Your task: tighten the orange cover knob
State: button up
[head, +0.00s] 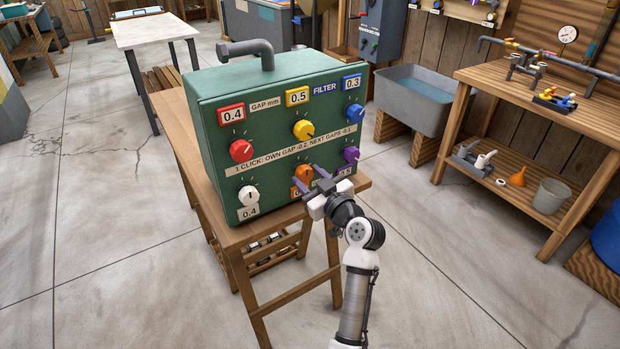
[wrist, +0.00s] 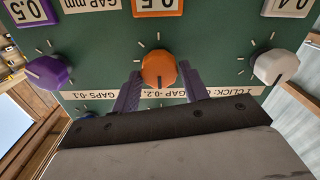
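The green filter box (head: 225,125) stands on a wooden table with knobs in two rows on its front. The orange knob (head: 303,173) is in the middle of the lower row, partly covered by my gripper (head: 307,181). In the upside-down wrist view, the orange knob (wrist: 159,69) lies between the two purple fingers of my gripper (wrist: 160,75). The fingertips are beside it, with a narrow gap showing on each side. Its pointer line faces the label strip. The orange-framed display (wrist: 157,5) reads 0.5; my gripper hides much of it in the head view.
Neighbours are the white knob (wrist: 275,67) and purple knob (wrist: 48,72). Red (head: 241,150), yellow (head: 303,129) and blue (head: 356,111) knobs sit above. The strip (head: 293,148) reads "1 click: own gap -0.2, next gaps -0.1". A workbench (head: 545,90) is at right.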

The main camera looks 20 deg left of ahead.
jog(key=c, duration=0.5)
jog(key=shift+c, duration=0.2)
jog(key=shift+m, duration=0.4)
jog(key=m, duration=0.2)
jog(key=shift+m, duration=0.4)
jog(key=m, duration=0.3)
jog(key=shift+w+r+m, duration=0.1)
jog(key=shift+m, duration=0.3)
jog(key=m+p, duration=0.2)
jog(key=m, duration=0.3)
jog(key=shift+d+p, duration=0.1)
jog(key=shift+p, duration=0.3)
jog(key=m+p, duration=0.2)
jog(key=m, duration=0.3)
jog(key=shift+p, duration=0.3)
jog(key=shift+m, duration=0.3)
